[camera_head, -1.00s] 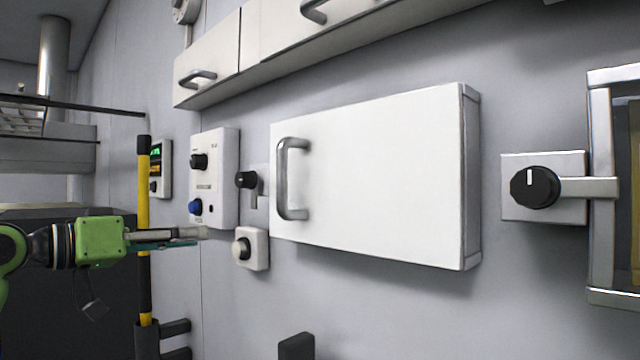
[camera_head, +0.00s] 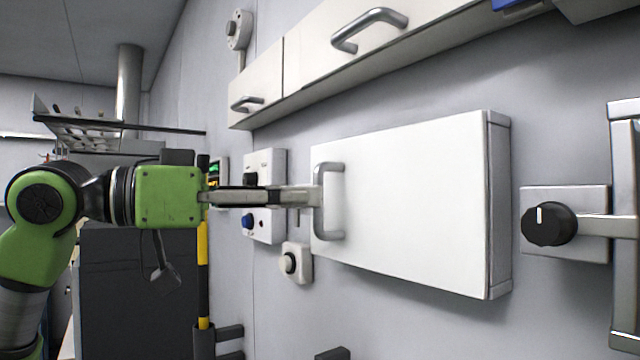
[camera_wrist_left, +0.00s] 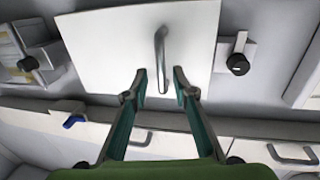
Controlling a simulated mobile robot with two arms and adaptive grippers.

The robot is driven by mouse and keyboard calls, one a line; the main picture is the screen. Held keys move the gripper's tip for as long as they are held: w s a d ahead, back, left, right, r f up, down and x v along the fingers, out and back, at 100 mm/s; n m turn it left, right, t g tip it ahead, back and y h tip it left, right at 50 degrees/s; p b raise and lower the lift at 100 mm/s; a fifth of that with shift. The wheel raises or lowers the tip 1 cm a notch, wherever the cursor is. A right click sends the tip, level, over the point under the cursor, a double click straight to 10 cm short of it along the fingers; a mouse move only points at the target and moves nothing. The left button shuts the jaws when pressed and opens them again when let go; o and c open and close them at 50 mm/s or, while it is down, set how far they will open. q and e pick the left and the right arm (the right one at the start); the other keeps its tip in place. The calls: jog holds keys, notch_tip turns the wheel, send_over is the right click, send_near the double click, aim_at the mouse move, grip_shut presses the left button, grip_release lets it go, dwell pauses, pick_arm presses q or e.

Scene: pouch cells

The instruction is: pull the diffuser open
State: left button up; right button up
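The diffuser, as I take it, is the white box-like panel (camera_head: 420,210) on the wall, with a grey metal bar handle (camera_head: 329,170) on its left side. Its front looks flush and closed. The panel also shows in the left wrist view (camera_wrist_left: 100,48), with the handle (camera_wrist_left: 160,48) near its middle. My left gripper (camera_head: 316,195) is level with the handle's middle. In the wrist view its fingers (camera_wrist_left: 159,72) are apart, one on each side of the handle's bar. I cannot tell whether either finger touches it. My right gripper is not in view.
White wall cabinets (camera_head: 320,65) with bar handles hang above. A control box (camera_head: 268,165) and a small knob box (camera_head: 297,262) sit left of the panel. A black knob (camera_head: 549,224) with a latch is at right. A yellow-black pole (camera_head: 203,265) stands near my left arm.

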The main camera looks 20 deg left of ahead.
aim_at(319, 224)
pick_arm(q)
jog(key=shift+p+x, duration=0.35)
jog(key=shift+x, duration=1.55)
jog(key=shift+a, duration=0.1)
grip_shut()
